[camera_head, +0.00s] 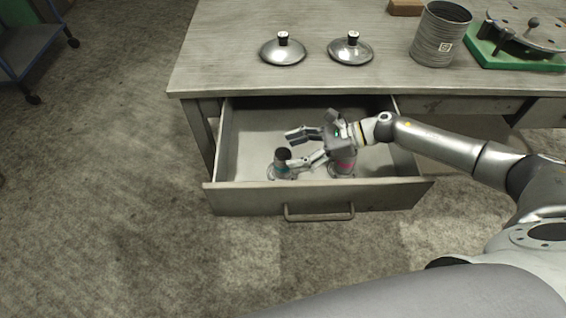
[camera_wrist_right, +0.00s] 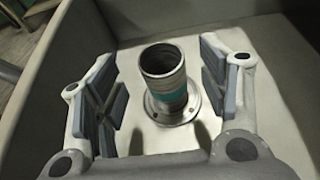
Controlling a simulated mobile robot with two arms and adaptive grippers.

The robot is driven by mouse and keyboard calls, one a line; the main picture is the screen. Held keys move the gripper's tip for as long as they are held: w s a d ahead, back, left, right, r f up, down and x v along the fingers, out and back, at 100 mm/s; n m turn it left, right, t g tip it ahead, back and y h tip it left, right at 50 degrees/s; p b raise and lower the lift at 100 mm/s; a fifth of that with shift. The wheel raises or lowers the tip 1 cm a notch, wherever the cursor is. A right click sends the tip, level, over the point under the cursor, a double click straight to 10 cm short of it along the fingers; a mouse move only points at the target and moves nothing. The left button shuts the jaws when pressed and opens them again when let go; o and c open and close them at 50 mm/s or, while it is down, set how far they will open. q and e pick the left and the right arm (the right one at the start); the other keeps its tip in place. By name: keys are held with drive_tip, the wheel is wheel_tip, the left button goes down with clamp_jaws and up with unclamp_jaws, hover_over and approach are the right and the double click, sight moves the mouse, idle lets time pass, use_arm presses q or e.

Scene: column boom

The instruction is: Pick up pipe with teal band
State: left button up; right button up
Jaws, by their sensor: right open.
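The pipe with the teal band (camera_head: 283,163) stands upright on its round flange inside the open drawer, near its front wall. It also shows in the right wrist view (camera_wrist_right: 163,78), with an open top and the teal band around its lower part. My right gripper (camera_head: 300,150) is inside the drawer area, open, with its fingers pointing left toward the pipe. In the right wrist view the pipe stands ahead, between the two spread fingers in the picture, with a visible gap on each side. My left gripper is not in view.
A pipe with a pink-red band (camera_head: 343,163) stands in the drawer (camera_head: 250,199), partly hidden by my right gripper. On the table (camera_head: 230,50) are two metal lids (camera_head: 283,50) (camera_head: 350,49), a ribbed can (camera_head: 439,36) and a green-based fixture (camera_head: 495,53). The drawer's left part is bare.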

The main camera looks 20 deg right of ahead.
sight(287, 153)
drive_tip(key=x, duration=0.3)
drive_tip(key=shift+w+a+p, duration=0.2)
drive_tip(key=shift+a+p, duration=0.15)
drive_tip(key=shift+f, duration=0.15)
drive_tip(key=c, duration=1.4)
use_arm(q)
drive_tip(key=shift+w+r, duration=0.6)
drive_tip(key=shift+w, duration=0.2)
use_arm(e)
clamp_jaws()
